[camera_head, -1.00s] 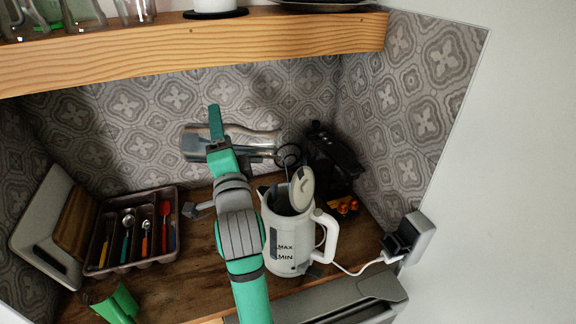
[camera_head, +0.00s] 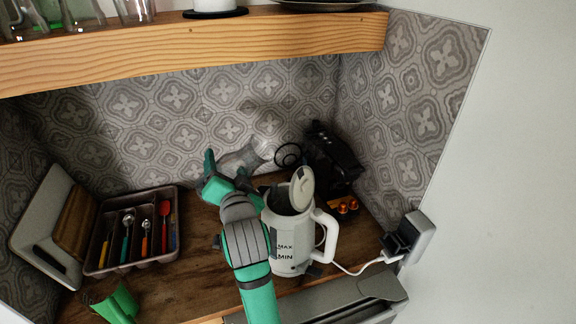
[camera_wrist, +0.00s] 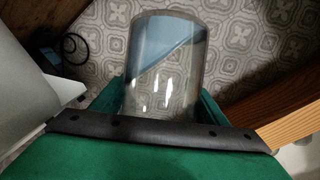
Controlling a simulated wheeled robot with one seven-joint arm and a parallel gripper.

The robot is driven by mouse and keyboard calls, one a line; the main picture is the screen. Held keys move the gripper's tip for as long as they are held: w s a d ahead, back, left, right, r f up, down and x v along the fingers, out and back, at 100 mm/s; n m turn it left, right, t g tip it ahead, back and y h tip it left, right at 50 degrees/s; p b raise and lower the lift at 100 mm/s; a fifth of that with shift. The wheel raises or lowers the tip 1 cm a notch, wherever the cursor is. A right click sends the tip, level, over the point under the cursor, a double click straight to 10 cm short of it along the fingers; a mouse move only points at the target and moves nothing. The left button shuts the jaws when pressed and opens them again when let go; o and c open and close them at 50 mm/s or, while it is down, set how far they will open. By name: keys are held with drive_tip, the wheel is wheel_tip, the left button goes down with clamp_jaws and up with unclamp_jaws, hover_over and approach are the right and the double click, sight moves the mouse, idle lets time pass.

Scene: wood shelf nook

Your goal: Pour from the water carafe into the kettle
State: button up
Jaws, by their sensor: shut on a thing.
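The water carafe (camera_head: 243,158) is clear glass. It is tilted well over, behind and left of the kettle, in front of the tiled back wall. My gripper (camera_head: 222,178) is shut on it, and the arm hides part of it. In the wrist view the carafe's clear wall (camera_wrist: 165,62) stands between my green fingers. The white kettle (camera_head: 288,245) stands upright on the wooden counter, its lid (camera_head: 301,188) raised and its top open. The carafe appears apart from the kettle. I see no stream, and the water level is unclear.
A black machine (camera_head: 332,158) stands behind the kettle on the right. A cutlery tray (camera_head: 165,252) and leaning boards (camera_head: 48,225) are on the left. A thick wooden shelf (camera_head: 190,48) with glasses hangs above. Bare counter (camera_head: 185,285) lies left of the kettle.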

drive_tip(key=shift+d+n+g+h, duration=0.25)
drive_tip(key=shift+n+g+h, duration=0.05)
drive_tip(key=shift+n, duration=0.5)
drive_tip(key=shift+a+f+n, duration=0.1)
drive_tip(key=shift+n, duration=0.3)
drive_tip(key=shift+f+n+g+h, duration=0.5)
drive_tip(key=shift+f+n, duration=0.2)
drive_tip(key=shift+f, duration=0.2)
drive_tip(key=shift+d+r+n+g+h, duration=0.3)
drive_tip(key=shift+r+n+h, duration=0.1)
drive_tip(key=shift+n+h, duration=0.25)
drive_tip(key=shift+d+r+n+h, duration=0.2)
drive_tip(key=shift+r+n, duration=0.1)
drive_tip(key=shift+r, duration=0.4)
drive_tip(key=shift+d+r+n+h, duration=0.15)
drive_tip(key=shift+r+n, duration=0.1)
drive_tip(key=shift+r, duration=0.45)
drive_tip(key=shift+s+a, duration=0.1)
drive_tip(key=shift+a, duration=0.05)
